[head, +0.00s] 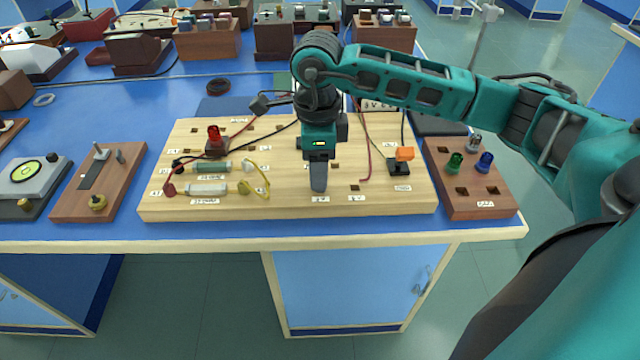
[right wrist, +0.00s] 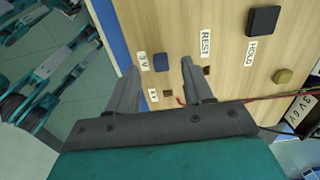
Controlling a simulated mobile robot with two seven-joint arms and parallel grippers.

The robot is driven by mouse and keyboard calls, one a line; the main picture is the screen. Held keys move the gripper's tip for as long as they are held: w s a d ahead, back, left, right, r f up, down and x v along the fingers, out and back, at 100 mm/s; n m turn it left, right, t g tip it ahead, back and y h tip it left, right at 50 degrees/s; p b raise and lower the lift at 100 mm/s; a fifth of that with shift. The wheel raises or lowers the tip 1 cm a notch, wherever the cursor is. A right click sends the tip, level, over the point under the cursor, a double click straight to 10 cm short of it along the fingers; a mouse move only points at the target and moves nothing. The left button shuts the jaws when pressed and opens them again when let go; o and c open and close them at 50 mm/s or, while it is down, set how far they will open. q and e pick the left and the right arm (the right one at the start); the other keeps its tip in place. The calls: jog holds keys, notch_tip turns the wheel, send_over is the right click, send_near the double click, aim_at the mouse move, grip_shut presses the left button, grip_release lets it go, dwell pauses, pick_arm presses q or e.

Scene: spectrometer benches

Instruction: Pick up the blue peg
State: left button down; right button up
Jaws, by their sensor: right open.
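My right gripper (head: 318,188) points down over the front of the pale wooden board in the head view. In the right wrist view its two fingers (right wrist: 158,66) stand apart with nothing held. A square blue peg top (right wrist: 160,62) shows between the fingers, beside a "3V" label; in the head view my gripper hides that spot. Whether the fingers reach down beside it I cannot tell. Another blue round-topped piece (head: 486,161) stands in the brown block at the right, beside a green piece (head: 455,162). My left gripper is out of view.
The wooden board (head: 290,207) carries a red lamp (head: 215,137), an orange-topped switch (head: 403,156), wires and labelled square holes. The brown block (head: 470,205) stands at its right. Another brown block (head: 120,205) with a lever is at the left. The bench's front edge is close.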

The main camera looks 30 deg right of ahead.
jog(key=shift+f, duration=1.35)
jog(key=shift+c, duration=0.5)
grip_shut()
